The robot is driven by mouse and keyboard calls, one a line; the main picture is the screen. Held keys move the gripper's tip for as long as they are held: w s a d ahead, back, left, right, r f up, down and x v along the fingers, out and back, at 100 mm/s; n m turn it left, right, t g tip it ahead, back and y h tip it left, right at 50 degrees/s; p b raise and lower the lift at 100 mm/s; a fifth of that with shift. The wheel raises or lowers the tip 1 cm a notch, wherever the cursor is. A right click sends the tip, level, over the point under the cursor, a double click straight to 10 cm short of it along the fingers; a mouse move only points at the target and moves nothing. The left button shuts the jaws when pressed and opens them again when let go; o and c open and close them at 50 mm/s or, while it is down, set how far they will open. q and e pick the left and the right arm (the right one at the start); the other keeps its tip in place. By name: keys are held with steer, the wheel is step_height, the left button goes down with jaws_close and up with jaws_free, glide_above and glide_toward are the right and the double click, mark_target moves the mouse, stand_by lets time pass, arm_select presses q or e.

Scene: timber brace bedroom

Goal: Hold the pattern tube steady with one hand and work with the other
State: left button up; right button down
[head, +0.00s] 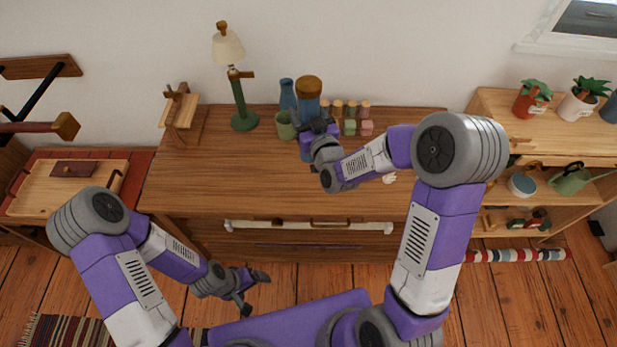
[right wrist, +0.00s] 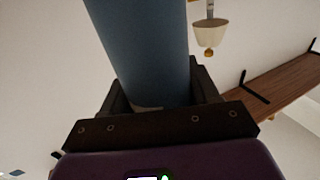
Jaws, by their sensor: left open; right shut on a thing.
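The pattern tube (head: 308,88) is a blue cylinder with a brown cap, upright at the back of the wooden dresser (head: 220,180). My right gripper (head: 318,128) is shut on the tube below the cap. In the right wrist view the blue tube (right wrist: 145,50) stands between the dark fingers. My forearm and gripper hide part of the tube's lower body, and I cannot tell whether its base touches the dresser. My left gripper (head: 256,290) is open and empty, low in front of the dresser and well away from the tube.
A blue bottle (head: 287,93) and green cup (head: 285,125) stand close left of the tube. Several small spools (head: 351,108) are on its right. A green lamp (head: 240,100) stands further left. The dresser's left and front top is clear. A white bar with handles (head: 260,226) crosses the dresser front.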

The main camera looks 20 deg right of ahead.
steer(key=shift+w+r, duration=0.1)
steer(key=shift+r, duration=0.3)
step_height(320, 180, down, 6)
steer(key=shift+f+b, duration=0.2)
steer(key=shift+b, duration=0.6)
steer(key=shift+f+b, duration=0.55)
steer(key=shift+f, duration=1.4)
steer(key=shift+r, duration=0.1)
